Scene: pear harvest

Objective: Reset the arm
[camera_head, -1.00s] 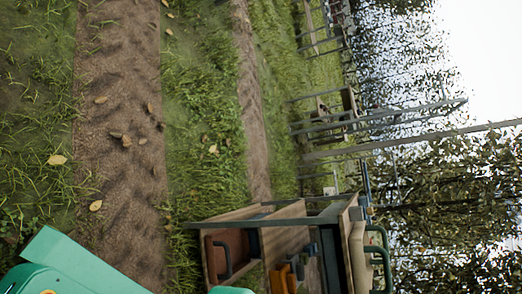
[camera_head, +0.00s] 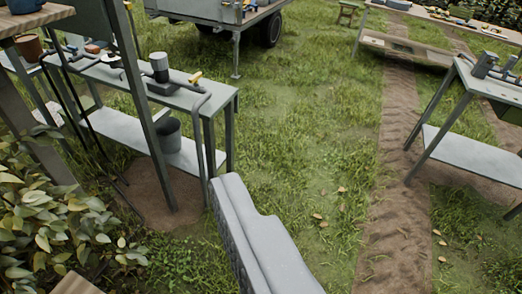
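My gripper is not in view, so I cannot see its fingers or whether it holds anything. The camera on my arm looks down over a grassy yard. A grey part with a ribbed side enters at the bottom middle; it looks like part of my own base. No pear can be made out.
A green metal workbench (camera_head: 183,94) with a lower shelf stands at left, beside a leafy bush (camera_head: 50,225). A wheeled trailer (camera_head: 225,14) is behind it. Another bench (camera_head: 480,153) stands at right, and a long table (camera_head: 440,20) behind. Grass between (camera_head: 300,110) is open.

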